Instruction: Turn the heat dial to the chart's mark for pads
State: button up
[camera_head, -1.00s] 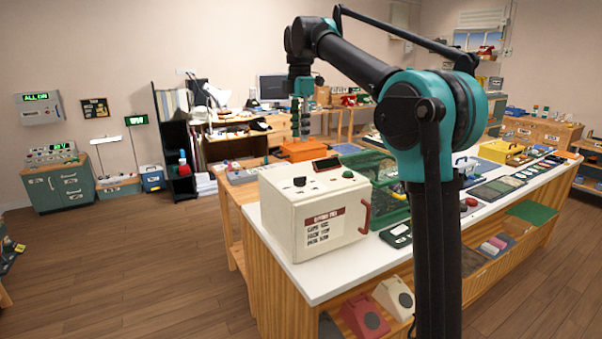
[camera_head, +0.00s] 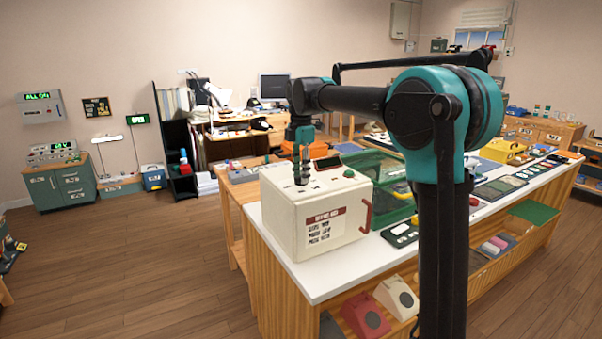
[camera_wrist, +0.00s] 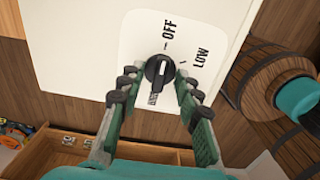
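The heat dial (camera_wrist: 158,72) is a black round knob on the white box (camera_head: 345,195). Its white line points up, near the OFF mark. In the wrist view LOW is printed to its right, and another label at its lower left is too small to read. The chart (camera_head: 323,226) with a red header is on the box's front; its text is too blurred to read. My gripper (camera_wrist: 155,86) is open, its fingers on either side of the dial with small gaps. In the head view my gripper (camera_head: 301,172) points down over the box top.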

jog(key=shift+c, duration=0.2)
grip_shut()
